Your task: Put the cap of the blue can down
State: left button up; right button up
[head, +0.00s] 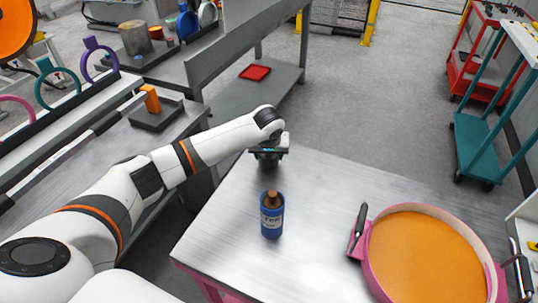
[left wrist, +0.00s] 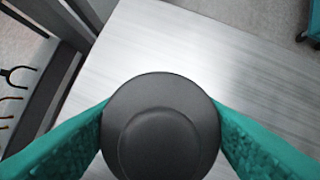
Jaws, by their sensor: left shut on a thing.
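The blue can (head: 271,217) stands upright on the metal table (head: 325,190), with a brown neck showing at its uncapped top. My left gripper (head: 268,153) is beyond the can, over the table's far left part. In the left wrist view its teal fingers are shut on the round dark grey cap (left wrist: 160,112), one on each side. The table top shows behind the cap. In the head view the cap is mostly hidden by the gripper, and I cannot tell whether it touches the table. My right gripper is not in view.
A round pink-rimmed pan (head: 371,265) with an orange inside and black handles stands at the right of the table. The table is clear between the can, the pan and the far edge. A grey bench (head: 178,120) lies left, beyond a gap.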

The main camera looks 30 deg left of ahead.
pick_arm(q)
jog(key=shift+f, duration=0.5)
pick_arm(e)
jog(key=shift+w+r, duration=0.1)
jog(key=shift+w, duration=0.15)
pick_arm(q)
jog(key=o, duration=0.9)
jog(key=shift+f, duration=0.15)
jog(key=v, duration=1.2)
jog(key=shift+r+b, duration=0.2)
jog(key=shift+b, duration=0.1)
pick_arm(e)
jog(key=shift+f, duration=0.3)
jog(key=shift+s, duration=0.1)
